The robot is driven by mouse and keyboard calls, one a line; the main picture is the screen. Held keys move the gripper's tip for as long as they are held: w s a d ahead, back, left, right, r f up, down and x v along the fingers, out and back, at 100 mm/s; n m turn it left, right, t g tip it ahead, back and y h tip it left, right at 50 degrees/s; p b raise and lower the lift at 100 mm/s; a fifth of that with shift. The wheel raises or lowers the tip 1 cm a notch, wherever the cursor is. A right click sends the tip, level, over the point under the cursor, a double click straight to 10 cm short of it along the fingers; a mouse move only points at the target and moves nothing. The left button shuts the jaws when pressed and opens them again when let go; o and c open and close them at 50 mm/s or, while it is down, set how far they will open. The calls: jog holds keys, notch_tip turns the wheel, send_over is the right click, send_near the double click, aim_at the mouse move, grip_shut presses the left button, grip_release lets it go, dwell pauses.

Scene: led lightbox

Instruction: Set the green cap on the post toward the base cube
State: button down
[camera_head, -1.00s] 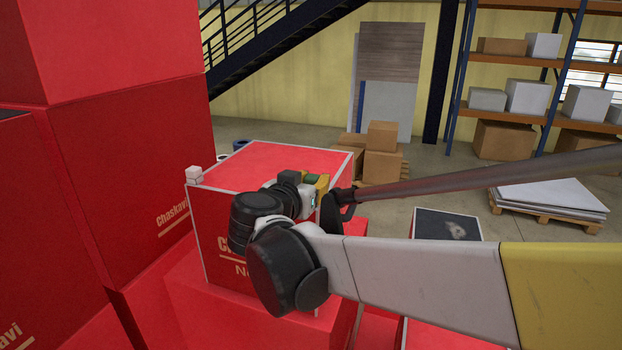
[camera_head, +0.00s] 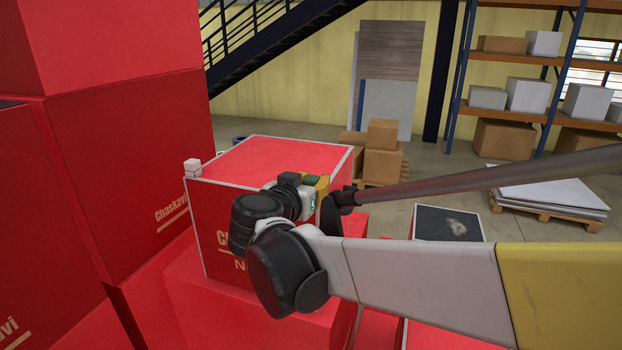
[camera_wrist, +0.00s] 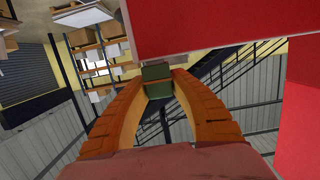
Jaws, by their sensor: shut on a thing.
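My gripper (camera_wrist: 158,78) shows in the wrist view with two curved orange fingers. Their tips are shut on a small dark green block, the green cap (camera_wrist: 157,72). In the head view the green cap (camera_head: 312,180) is small and partly hidden by my wrist and the yellow finger. My gripper is in front of the right part of a white-edged red box (camera_head: 265,155). A small white cube (camera_head: 192,167) stands at that box's left top corner, apart from my gripper. I cannot make out a separate post.
Large red boxes (camera_head: 120,150) rise at the left. A red block (camera_head: 200,310) lies under the white-edged box. A dark-topped box (camera_head: 448,225) stands at the right behind my arm. Brown cartons (camera_head: 382,150), a pallet of sheets (camera_head: 550,197) and shelving are farther back.

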jog(key=shift+f, duration=0.3)
jog(key=c, duration=1.1)
grip_release()
jog(key=shift+c, duration=0.2)
jog(key=p+v, duration=0.1)
jog(key=v, duration=0.7)
